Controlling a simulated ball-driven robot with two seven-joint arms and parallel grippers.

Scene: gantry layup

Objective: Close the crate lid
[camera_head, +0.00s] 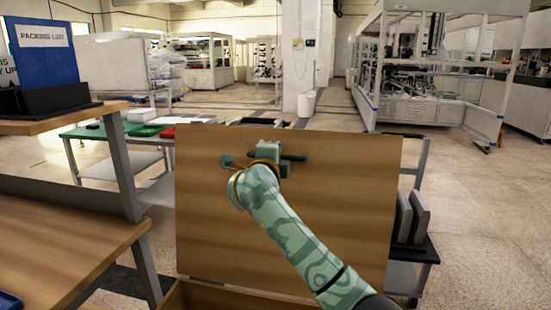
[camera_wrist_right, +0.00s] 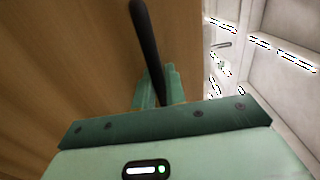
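The crate lid (camera_head: 340,200) is a large brown wooden panel standing upright, open, in the middle of the head view. A dark bar handle (camera_head: 294,157) is on its face near the top edge. Part of the wooden crate (camera_head: 215,296) shows below the lid at the bottom edge; its inside is mostly out of view. My right gripper (camera_head: 268,156) is at the handle. In the right wrist view, the black handle (camera_wrist_right: 145,40) runs between the green fingers (camera_wrist_right: 157,90), which sit close on both sides of it. My left gripper is not in view.
A green-topped table (camera_head: 95,132) is behind the lid. A cart (camera_head: 412,245) with grey panels stands behind its right side. Open floor (camera_head: 490,220) lies at the right.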

